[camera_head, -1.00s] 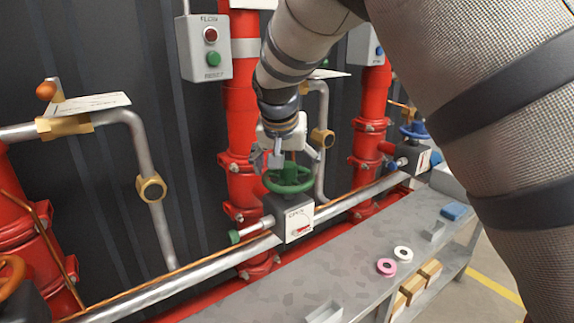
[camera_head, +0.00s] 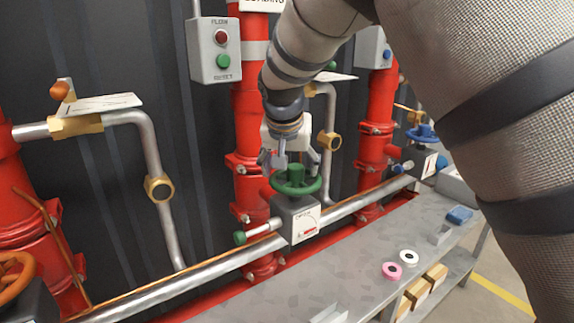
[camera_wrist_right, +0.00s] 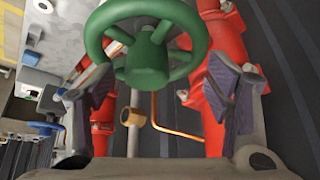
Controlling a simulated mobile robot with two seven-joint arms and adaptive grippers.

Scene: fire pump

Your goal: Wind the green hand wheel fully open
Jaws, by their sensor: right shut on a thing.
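The green hand wheel (camera_head: 297,186) sits on top of a grey valve box (camera_head: 300,222) on the long pipe; the box's white face carries a scale and a red mark, too small to read. My right gripper (camera_head: 288,163) comes down on the wheel from above. The contact spots are partly hidden. My left gripper is not in view.
An orange wheel (camera_head: 14,275) is at the left and a blue wheel (camera_head: 421,133) at the right. A grey control box (camera_head: 216,50) hangs above. A bench (camera_head: 350,270) in front holds pink (camera_head: 391,271) and white rings (camera_head: 408,256). Red pipes (camera_head: 250,120) stand close behind.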

